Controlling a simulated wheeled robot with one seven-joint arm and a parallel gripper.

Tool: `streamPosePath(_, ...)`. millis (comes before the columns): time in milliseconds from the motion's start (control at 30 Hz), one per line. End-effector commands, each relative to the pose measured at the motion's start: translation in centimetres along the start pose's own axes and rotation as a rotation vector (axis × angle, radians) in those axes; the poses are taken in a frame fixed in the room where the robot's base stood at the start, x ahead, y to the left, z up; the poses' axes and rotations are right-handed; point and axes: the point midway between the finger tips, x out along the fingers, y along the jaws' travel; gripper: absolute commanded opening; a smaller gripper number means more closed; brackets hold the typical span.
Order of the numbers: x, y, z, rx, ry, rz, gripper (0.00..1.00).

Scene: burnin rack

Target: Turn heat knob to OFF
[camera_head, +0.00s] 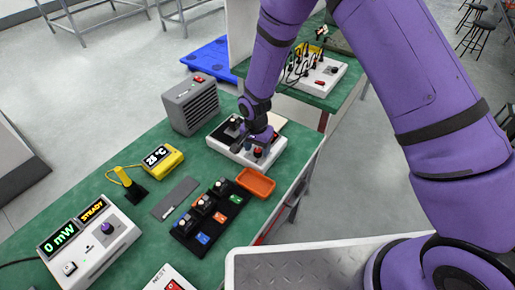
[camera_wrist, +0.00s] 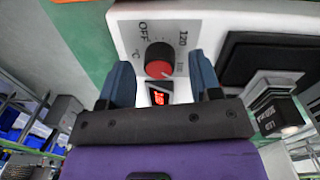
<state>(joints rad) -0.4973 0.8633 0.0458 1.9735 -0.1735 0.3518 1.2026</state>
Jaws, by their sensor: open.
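The heat knob (camera_wrist: 158,60) is black with a red face and sits on a white panel (camera_wrist: 205,11) in the wrist view. My gripper (camera_wrist: 159,70) is open, with one blue finger on each side of the knob; contact is not clear. In the head view my gripper (camera_head: 257,140) is over the white heater unit (camera_head: 262,163), partly hiding its controls.
A small lit red display or switch (camera_wrist: 158,97) lies between my fingers. A black pad (camera_wrist: 265,60) is at the right. On the green bench, a grey vented box (camera_head: 190,104), an orange tray (camera_head: 256,183) and a black socket board (camera_head: 187,243) stand near the heater.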

Motion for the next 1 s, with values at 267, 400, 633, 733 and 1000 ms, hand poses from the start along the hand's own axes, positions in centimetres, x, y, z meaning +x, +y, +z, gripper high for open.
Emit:
streamPosePath(267, 0.66, -0.01, -0.01, -0.001, 0.001, -0.001, 0.58)
streamPosePath(400, 0.64, -0.01, -0.02, -0.001, 0.001, -0.001, 0.53)
streamPosePath(633, 0.62, -0.01, -0.02, -0.001, 0.001, -0.001, 0.09)
streamPosePath(733, 0.61, -0.01, -0.02, -0.002, 0.001, -0.001, 0.09)
streamPosePath(1000, 0.6, -0.02, 0.0, -0.065, 0.004, -0.001, 0.09)
